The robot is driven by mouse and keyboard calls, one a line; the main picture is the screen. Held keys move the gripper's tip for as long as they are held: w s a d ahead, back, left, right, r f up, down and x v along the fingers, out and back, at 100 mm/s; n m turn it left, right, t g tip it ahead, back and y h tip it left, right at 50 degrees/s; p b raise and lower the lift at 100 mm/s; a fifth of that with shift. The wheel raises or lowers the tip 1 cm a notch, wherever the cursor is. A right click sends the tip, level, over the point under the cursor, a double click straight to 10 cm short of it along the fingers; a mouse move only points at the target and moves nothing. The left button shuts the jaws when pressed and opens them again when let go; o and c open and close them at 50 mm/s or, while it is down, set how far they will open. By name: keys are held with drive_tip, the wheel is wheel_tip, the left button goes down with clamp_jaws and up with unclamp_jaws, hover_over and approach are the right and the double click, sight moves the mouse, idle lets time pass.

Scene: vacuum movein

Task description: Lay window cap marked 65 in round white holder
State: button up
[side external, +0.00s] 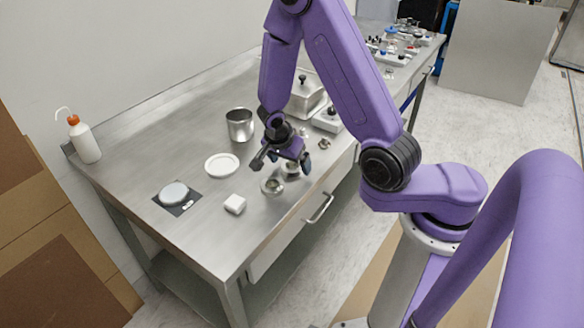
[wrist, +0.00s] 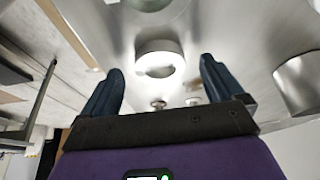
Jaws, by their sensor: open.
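Two small round metal pieces stand near the front edge of the steel table: a nearer one (side external: 271,187) and another (side external: 290,168) close under my gripper (side external: 283,160). No 65 mark is readable, so I cannot tell which is the window cap. A round white dish (side external: 221,164), which looks like the holder, lies to the left and looks empty. My gripper is open, with a fingertip on either side. In the wrist view, a ring-shaped metal piece (wrist: 159,60) shows between the spread fingers (wrist: 162,75), apart from both.
A steel cup (side external: 240,125) stands behind the dish. A white block (side external: 235,204) and a dark-based scale (side external: 177,198) are at the front left. A lidded metal box (side external: 305,95) is behind my gripper. A wash bottle (side external: 84,140) stands at the left corner. Bare table lies between them.

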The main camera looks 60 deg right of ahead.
drive_tip(key=shift+d+f, duration=0.2)
drive_tip(key=shift+f, duration=0.3)
drive_tip(key=c, duration=1.4)
drive_tip(key=shift+r, duration=0.15)
